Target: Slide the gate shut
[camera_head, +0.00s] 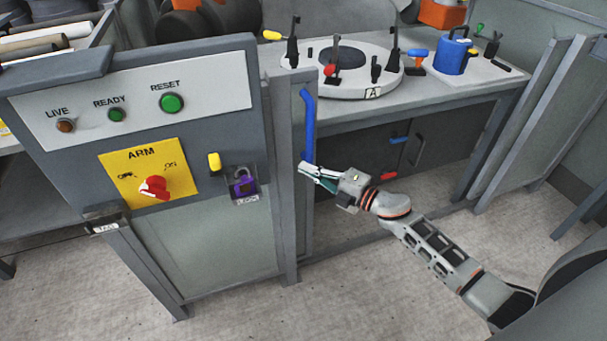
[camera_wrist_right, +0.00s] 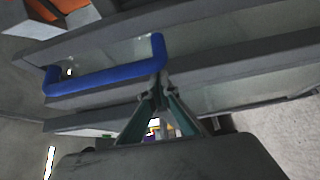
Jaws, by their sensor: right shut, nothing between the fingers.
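The gate (camera_head: 291,190) is a grey-framed panel at left centre, partly hidden behind the control box. A vertical blue bar handle (camera_head: 308,125) is on its right-hand post, and the handle also shows in the wrist view (camera_wrist_right: 105,78). To the right of the gate the way to the workbench stands open. My right gripper (camera_head: 304,168) is at the lower end of the handle. Its fingers are shut with nothing between them. In the wrist view its fingertips (camera_wrist_right: 161,84) meet close to one end of the handle; I cannot tell whether they touch it. My left gripper is out of view.
The control box (camera_head: 220,130) with buttons, a red ARM switch (camera_head: 153,187) and a purple padlock (camera_head: 243,185) stands left of the gate. Behind the opening is a workbench (camera_head: 440,100) with a round mould (camera_head: 350,75). Grey posts (camera_head: 520,125) stand at right. The front floor is clear.

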